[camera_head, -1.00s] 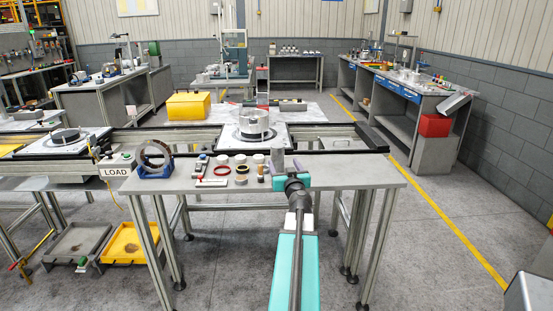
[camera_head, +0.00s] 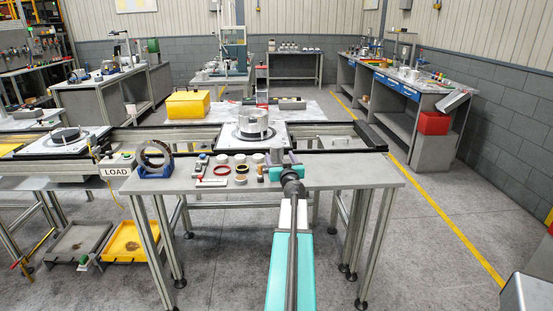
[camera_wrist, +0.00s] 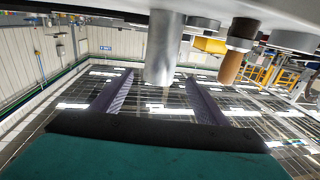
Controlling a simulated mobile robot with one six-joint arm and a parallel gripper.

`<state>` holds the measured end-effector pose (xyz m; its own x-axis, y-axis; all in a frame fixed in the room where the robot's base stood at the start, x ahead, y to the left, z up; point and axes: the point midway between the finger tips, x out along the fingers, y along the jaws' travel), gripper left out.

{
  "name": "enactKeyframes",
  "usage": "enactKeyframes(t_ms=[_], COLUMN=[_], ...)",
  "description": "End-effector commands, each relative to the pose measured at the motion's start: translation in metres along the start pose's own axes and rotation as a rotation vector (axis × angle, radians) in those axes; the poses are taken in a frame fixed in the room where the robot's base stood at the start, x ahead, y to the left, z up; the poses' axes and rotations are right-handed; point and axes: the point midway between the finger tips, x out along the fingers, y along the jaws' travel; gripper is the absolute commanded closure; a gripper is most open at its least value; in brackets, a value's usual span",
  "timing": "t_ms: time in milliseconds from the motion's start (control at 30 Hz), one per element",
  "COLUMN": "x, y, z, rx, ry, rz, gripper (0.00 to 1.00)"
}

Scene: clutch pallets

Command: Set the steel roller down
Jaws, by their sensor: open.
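The steel roller (camera_wrist: 164,48) is a plain silver cylinder in the wrist view, where the picture is upside down. Its far end meets the pale bench top at the top of the picture, so it appears to stand upright there. My gripper (camera_wrist: 158,80) is open, with one dark finger on each side of the roller and visible gaps between. In the head view my gripper (camera_head: 285,163) is low over the right part of the front bench (camera_head: 340,174). The roller cannot be made out clearly there.
A brown-handled piece (camera_wrist: 231,66) stands beside the roller. Several small rings and tools lie left of my gripper, including a red ring (camera_head: 222,170). A blue stand (camera_head: 155,170) is farther left. A pallet with a metal part (camera_head: 253,122) is behind. Bench space to the right is clear.

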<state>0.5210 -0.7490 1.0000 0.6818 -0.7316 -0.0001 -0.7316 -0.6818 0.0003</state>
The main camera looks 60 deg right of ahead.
Motion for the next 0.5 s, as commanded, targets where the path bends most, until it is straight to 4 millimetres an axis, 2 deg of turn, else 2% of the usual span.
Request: enactKeyframes(t_ms=[267, 500], x=[0.001, 0.013], y=[-0.001, 0.0], z=[0.0, 0.0], rx=[0.0, 0.001], ry=[0.0, -0.001], rz=[-0.001, -0.001], gripper=[0.33, 0.33])
